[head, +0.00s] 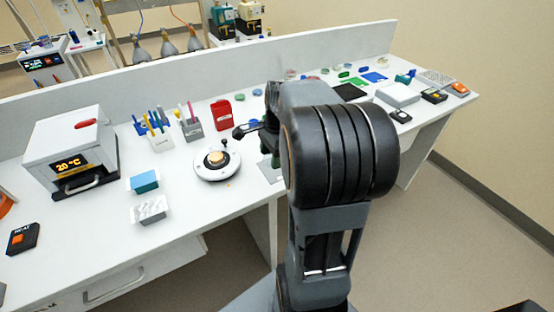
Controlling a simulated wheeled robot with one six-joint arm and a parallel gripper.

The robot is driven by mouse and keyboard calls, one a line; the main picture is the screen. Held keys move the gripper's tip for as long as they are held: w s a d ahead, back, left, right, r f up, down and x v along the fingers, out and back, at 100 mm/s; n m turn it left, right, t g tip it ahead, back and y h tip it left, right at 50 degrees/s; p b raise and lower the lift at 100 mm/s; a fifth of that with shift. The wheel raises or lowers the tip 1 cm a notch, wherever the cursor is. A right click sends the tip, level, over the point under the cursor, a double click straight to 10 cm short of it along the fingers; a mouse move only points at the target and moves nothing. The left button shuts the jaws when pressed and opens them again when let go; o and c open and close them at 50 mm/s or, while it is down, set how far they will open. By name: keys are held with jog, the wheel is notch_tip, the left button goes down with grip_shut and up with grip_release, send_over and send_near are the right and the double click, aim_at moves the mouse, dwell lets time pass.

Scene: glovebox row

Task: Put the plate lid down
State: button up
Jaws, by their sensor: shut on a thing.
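My gripper (252,129) shows only in part, as dark pieces at the left of my arm, above the middle of the white bench (235,195). My own arm covers most of it. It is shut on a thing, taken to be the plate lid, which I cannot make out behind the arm. A pale flat piece (268,172) on the bench just below is partly covered by the arm. I cannot tell whether it is the plate.
A round white device (213,172), a red container (221,117) and pen holders (190,129) stand left of the gripper. A white oven-like box (72,150) is further left. A grey box (398,95) and small devices lie right. A low wall (180,77) runs behind.

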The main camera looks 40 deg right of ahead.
jog(key=w+d+f, duration=0.1)
jog(key=f, duration=0.1)
jog(key=w+d+f, duration=0.1)
jog(key=d, duration=0.1)
jog(key=w+d+f, duration=0.1)
jog(key=w+f, duration=0.1)
jog(key=shift+d+f+p, duration=0.35)
jog(key=shift+d, duration=0.05)
jog(key=shift+w+d+f, duration=0.4)
jog(key=shift+d+f, duration=0.05)
jog(key=shift+f, duration=1.75)
jog(key=shift+f, duration=0.1)
jog(key=shift+f, duration=0.15)
jog(key=o, duration=0.9)
jog(key=shift+r, duration=0.2)
